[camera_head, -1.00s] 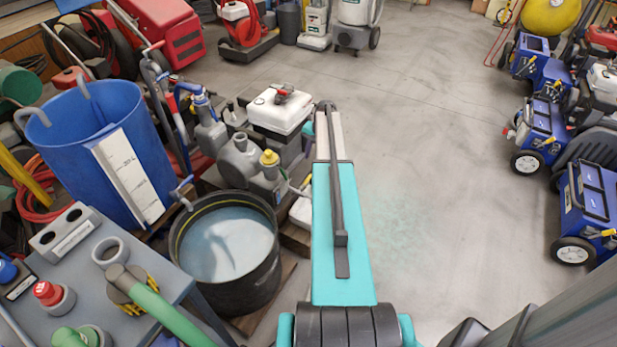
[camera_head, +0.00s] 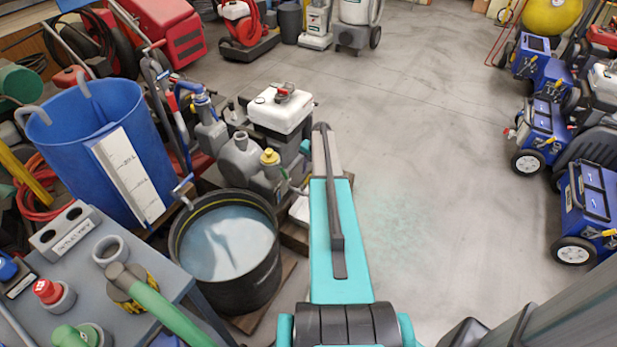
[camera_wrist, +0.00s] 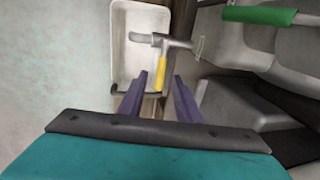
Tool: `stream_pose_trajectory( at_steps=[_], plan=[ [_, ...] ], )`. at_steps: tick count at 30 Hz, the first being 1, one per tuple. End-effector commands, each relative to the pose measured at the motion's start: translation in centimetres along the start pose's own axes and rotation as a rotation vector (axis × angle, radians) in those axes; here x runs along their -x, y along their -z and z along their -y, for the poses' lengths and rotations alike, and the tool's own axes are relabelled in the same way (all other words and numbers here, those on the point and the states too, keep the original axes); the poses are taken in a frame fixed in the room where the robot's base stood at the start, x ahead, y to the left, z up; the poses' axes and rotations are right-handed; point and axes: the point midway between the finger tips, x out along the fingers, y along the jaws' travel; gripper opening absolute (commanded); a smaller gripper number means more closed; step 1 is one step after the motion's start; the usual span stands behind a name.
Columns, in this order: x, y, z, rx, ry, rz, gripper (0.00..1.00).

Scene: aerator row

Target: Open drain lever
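In the wrist view a metal T-shaped valve (camera_wrist: 168,42) has a yellow lever (camera_wrist: 160,71) pointing toward my gripper. I take the yellow lever as the drain lever. The valve shows over a white tray (camera_wrist: 124,60). My gripper (camera_wrist: 160,76) is open, with its purple fingers apart and the lever's end showing between the tips. I cannot tell whether either finger touches the lever. In the head view my arm hides the gripper, and the white tray (camera_head: 299,211) is partly covered by my arm.
A green handle (camera_wrist: 259,15) tops the grey unit at the right of the wrist view. In the head view a black tub of water (camera_head: 227,245) and a blue bin (camera_head: 105,150) stand left. Open floor (camera_head: 430,180) lies right, before blue machines (camera_head: 588,205).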

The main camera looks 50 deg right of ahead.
Motion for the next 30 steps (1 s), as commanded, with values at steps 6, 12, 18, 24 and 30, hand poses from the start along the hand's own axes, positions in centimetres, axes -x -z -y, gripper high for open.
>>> stream_pose_trajectory(
  at_steps=[6, 12, 18, 24, 30],
  plan=[
    [-2.3, 0.1, 0.0, 0.000, 0.000, 0.001, 0.31],
    [-3.0, 0.1, -0.1, -0.001, 0.000, 0.000, 0.31],
    [-3.0, 0.1, -0.1, -0.001, 0.000, -0.001, 0.31],
    [-3.0, 0.1, -0.1, -0.002, 0.000, -0.001, 0.06],
    [-2.9, 0.1, -0.2, -0.002, -0.001, -0.001, 0.00]
  ],
)
